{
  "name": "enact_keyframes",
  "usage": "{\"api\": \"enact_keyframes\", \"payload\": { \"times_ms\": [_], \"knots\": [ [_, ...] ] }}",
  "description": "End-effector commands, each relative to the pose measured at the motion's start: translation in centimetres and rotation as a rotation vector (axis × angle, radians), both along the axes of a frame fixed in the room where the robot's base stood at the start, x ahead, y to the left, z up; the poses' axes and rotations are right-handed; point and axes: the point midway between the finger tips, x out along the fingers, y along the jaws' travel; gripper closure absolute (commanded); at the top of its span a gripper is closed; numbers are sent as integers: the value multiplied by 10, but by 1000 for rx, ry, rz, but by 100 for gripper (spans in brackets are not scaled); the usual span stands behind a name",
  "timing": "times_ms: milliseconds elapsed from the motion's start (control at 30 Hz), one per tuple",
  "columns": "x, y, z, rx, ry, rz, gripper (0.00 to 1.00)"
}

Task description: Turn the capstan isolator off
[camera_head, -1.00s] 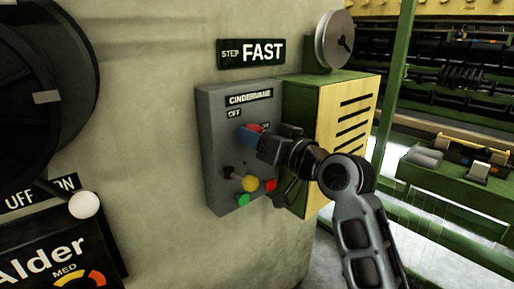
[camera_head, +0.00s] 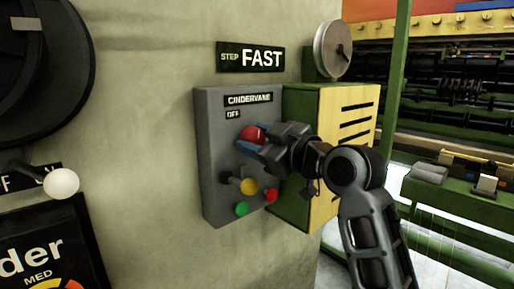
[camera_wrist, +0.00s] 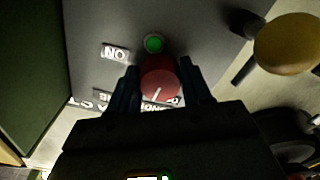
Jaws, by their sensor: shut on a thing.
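A grey control panel (camera_head: 212,165) labelled CINDERVANE is fixed to the pale wall. Its round red knob (camera_head: 253,132) sits below and to the right of the OFF label (camera_head: 232,114). My gripper (camera_head: 261,143) is shut on the knob, with a blue finger beside it. In the wrist view my fingers (camera_wrist: 158,82) stand either side of the red knob (camera_wrist: 160,76). Its white pointer line slants toward the bottom of that view. The ON label (camera_wrist: 116,53) shows upside down there, and the label beyond the knob is partly covered.
Low on the panel are a yellow ball (camera_head: 249,187), a green button (camera_head: 241,208) and a red one (camera_head: 271,195). A slotted yellow box (camera_head: 347,140) adjoins on the right. A white-ball lever (camera_head: 61,183) is left.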

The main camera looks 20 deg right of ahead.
Motion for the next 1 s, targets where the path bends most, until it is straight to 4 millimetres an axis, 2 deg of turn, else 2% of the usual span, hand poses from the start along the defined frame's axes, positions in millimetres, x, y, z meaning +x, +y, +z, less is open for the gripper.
{"api": "enact_keyframes", "payload": {
  "times_ms": [300, 767, 800, 1000],
  "knots": [
    [0, -1, -3, -86, -21, -1, 82],
    [0, 0, -3, -95, -24, 0, 82],
    [0, 0, -3, -95, -24, 0, 48],
    [0, 0, -2, -95, -26, 0, 29]
  ]
}}
